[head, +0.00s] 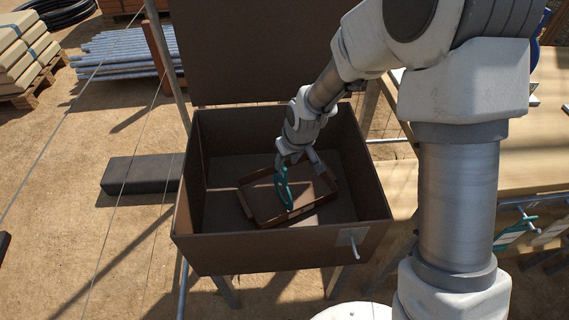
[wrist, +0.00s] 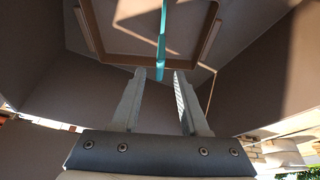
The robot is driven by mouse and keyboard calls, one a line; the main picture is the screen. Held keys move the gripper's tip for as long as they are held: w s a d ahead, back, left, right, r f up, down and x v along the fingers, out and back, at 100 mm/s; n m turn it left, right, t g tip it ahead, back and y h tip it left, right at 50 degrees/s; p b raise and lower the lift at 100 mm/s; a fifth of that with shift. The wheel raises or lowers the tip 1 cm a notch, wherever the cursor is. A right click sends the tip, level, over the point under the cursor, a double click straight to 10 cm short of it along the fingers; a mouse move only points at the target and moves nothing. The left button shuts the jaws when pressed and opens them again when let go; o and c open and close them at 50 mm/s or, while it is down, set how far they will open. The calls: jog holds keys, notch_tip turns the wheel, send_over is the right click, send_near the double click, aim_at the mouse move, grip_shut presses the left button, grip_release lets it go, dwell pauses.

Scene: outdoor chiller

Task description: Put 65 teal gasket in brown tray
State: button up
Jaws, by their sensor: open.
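The teal gasket (head: 283,187) shows over the brown tray (head: 262,223), upright in the head view. I cannot tell whether it touches the tray floor. In the wrist view the gasket (wrist: 162,38) is a thin, edge-on strip whose near end lies between my fingertips, with gaps on both sides. My gripper (head: 296,166) reaches down over the tray, and its two fingers stand apart in the wrist view (wrist: 160,76). The brown tray also shows in the wrist view (wrist: 88,25). Its far side is partly hidden by my gripper in the head view.
The tray sits inside a deep brown box (head: 265,258) with its lid (head: 255,50) raised behind. The box walls surround my gripper. A wooden bench (head: 545,135) stands at the right, with a teal-and-white tag-like item (head: 515,234) by its edge. A dark block (head: 140,174) lies on the ground.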

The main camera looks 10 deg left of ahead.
jog(key=p+v, duration=0.1)
jog(key=v, duration=0.6)
jog(key=s+d+r+m+t+h, duration=0.2)
jog(key=s+d+r+m, duration=0.35)
jog(key=d+r, duration=0.9)
jog(key=s+d+r+m, duration=0.1)
jog(key=s+d+r, duration=0.1)
jog(key=s, duration=0.5)
jog(key=s+d+r+m, duration=0.1)
jog(key=s+d+r, duration=0.2)
jog(key=s, duration=0.4)
jog(key=shift+d+r, duration=0.15)
jog(key=shift+d, duration=0.7)
jog(key=shift+s, duration=0.15)
